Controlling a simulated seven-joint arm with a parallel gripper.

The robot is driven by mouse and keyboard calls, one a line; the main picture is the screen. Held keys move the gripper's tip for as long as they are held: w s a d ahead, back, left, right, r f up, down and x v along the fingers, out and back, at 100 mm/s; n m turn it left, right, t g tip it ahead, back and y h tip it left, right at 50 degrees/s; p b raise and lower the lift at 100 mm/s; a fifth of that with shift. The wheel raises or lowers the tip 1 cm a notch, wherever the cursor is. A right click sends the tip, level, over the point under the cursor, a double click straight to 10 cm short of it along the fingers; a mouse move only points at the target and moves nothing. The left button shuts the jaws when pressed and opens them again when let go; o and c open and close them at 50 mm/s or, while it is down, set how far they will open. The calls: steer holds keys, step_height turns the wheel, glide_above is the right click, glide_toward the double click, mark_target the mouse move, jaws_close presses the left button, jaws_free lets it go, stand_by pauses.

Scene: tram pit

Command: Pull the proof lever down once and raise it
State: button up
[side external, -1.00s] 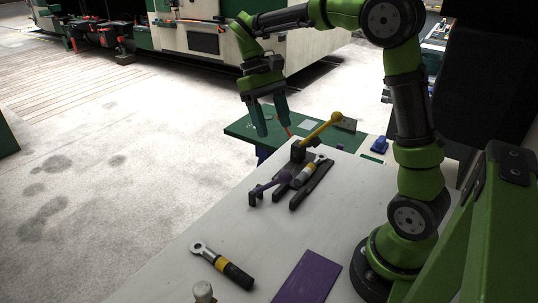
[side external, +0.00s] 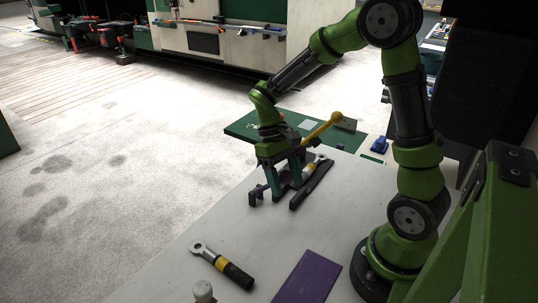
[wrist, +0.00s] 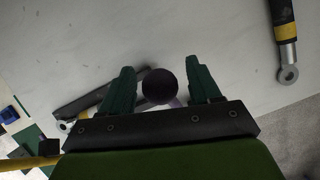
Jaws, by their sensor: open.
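My gripper (side external: 286,186) points down over this side, fingers open. In the wrist view, a dark round knob (wrist: 159,87) lies between the fingers, apart from both, with purple below it. I cannot tell which lever is the proof lever.
A green board (side external: 240,128) lies behind. The bench between wrench and fixture is clear.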

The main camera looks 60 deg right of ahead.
steer(key=shift+s+f, duration=0.2)
steer(key=shift+f, duration=0.3)
jaws_close()
